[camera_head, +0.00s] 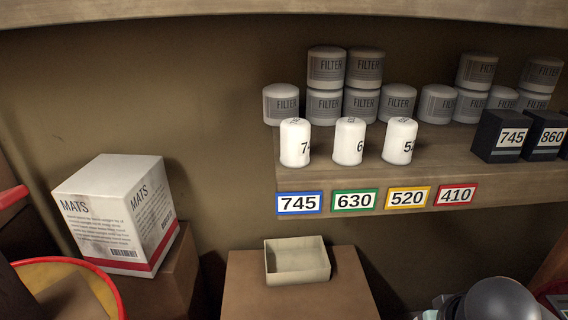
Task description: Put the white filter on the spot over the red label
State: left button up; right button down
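Three white filters stand upright in a row near the shelf's front edge. The left white filter (295,145) is above the blue 745 label (299,203). The middle white filter (349,145) is roughly above the green 630 label (355,200). The right white filter (399,144) is roughly above the yellow 520 label (407,197). The red 410 label (456,195) is at the right end of the label row. The shelf (445,165) over it is bare, left of the black boxes. Neither of my grippers is in view.
Grey filters (326,68) stand behind, some stacked. Black boxes (503,138) stand on the shelf's right. An open tray (297,261), apparently empty, sits on a brown box (300,301) below. A white MATS box (118,214) is at left. A dark round object is at bottom right.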

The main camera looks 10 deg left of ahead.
aim_at(441, 157)
jog(key=k+j+z, duration=0.15)
jog(key=k+z, duration=0.5)
jog(key=k+u, duration=0.1)
jog(key=u, duration=0.35)
jog(key=j+u, duration=0.1)
jog(key=u, duration=0.4)
jog(key=k+j+u, duration=0.1)
jog(key=u, duration=0.35)
jog(key=j+u, duration=0.15)
jog(key=u, duration=0.3)
jog(key=j+u, duration=0.15)
jog(key=u, duration=0.3)
jog(key=i+j+u, duration=0.1)
jog(key=i+u, duration=0.15)
jog(key=i, duration=0.15)
